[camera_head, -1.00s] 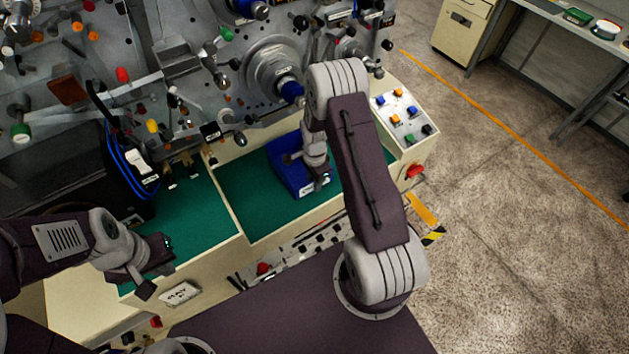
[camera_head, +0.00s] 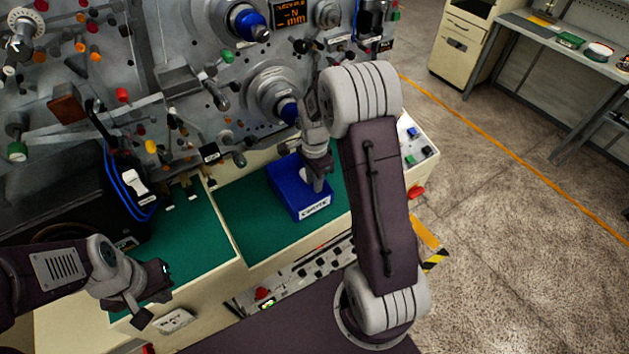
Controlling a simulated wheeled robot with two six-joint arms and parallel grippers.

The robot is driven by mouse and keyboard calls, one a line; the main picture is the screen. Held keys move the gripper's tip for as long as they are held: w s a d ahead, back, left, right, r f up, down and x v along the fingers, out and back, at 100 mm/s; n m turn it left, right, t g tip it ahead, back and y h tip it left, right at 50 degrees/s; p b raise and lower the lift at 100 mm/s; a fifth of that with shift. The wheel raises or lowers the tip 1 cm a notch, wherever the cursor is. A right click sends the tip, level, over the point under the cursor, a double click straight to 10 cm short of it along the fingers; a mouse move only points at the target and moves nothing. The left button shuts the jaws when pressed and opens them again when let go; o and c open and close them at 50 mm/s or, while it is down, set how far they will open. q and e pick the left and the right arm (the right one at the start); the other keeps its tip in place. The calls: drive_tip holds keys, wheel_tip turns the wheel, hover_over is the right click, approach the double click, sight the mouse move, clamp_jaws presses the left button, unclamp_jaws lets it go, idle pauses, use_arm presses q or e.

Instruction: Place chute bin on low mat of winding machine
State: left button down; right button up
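The blue chute bin (camera_head: 289,204) sits on the right-hand green mat (camera_head: 245,222) of the winding machine, its labelled front wall facing me. My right gripper (camera_head: 318,186) points down at the bin, with its tip over the bin's interior near the front right. The arm and wrist hide part of the bin, and the finger gap is too small to make out. My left gripper (camera_head: 154,295) is empty with its fingers spread, above the front edge of the left green section (camera_head: 195,240), away from the bin.
The machine's panel (camera_head: 150,65) with spindles and coloured knobs rises behind the mats. A black case (camera_head: 60,195) with blue edging stands at the left. A button box (camera_head: 425,150) is right of the bin. Open floor lies further right.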

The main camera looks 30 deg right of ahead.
drive_tip(key=s+a+r+n+t, duration=0.15)
drive_tip(key=s+a+n, duration=0.25)
drive_tip(key=s+n, duration=0.4)
drive_tip(key=s+a+r+n, duration=0.3)
drive_tip(key=s+a+n, duration=0.2)
drive_tip(key=s+n, duration=0.3)
wheel_tip(320, 180, down, 9)
drive_tip(key=w+n+b, duration=0.1)
drive_tip(key=w+b, duration=0.1)
drive_tip(key=b, duration=0.6)
drive_tip(key=shift+d+f+b, duration=0.15)
drive_tip(key=shift+d+b, duration=0.15)
drive_tip(key=shift+d, duration=0.1)
drive_tip(key=shift+s, duration=0.1)
